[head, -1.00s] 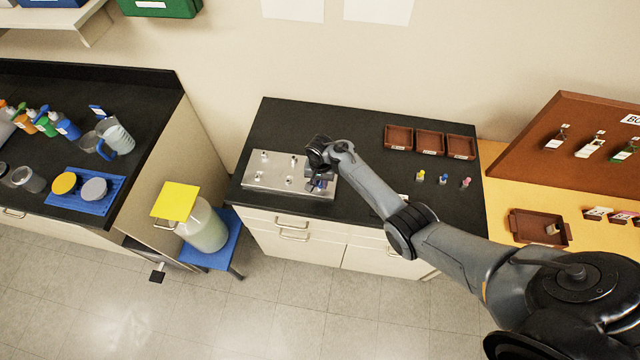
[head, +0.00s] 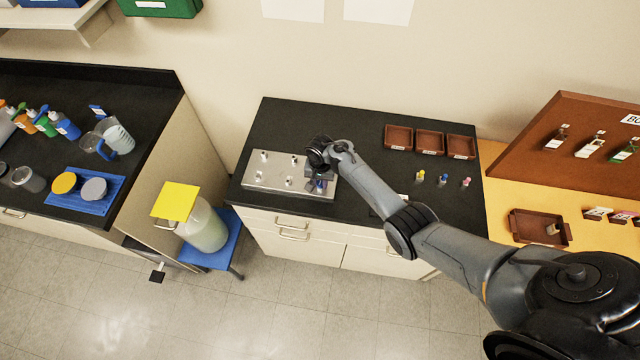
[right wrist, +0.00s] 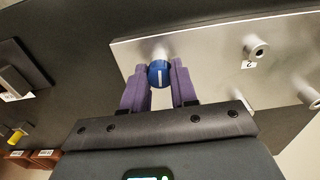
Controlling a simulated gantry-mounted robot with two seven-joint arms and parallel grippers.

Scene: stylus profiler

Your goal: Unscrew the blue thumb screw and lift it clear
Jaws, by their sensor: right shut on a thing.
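The blue thumb screw (right wrist: 159,74) has a round blue head with a white line across it. In the right wrist view it sits between the purple fingers of my right gripper (right wrist: 160,88), which are shut on it. It is at the edge of the silver metal plate (right wrist: 206,60); I cannot tell whether it is still in its hole. In the head view, my right gripper (head: 318,184) is low over the right end of the plate (head: 262,183), and mostly hides the screw. My left gripper is not in view.
Several silver posts stand on the plate, one labelled 2 (right wrist: 256,47). To the right on the black bench are three small coloured-top pieces (head: 443,179) and three brown trays (head: 430,142). Bare bench (head: 360,130) lies behind my right arm.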

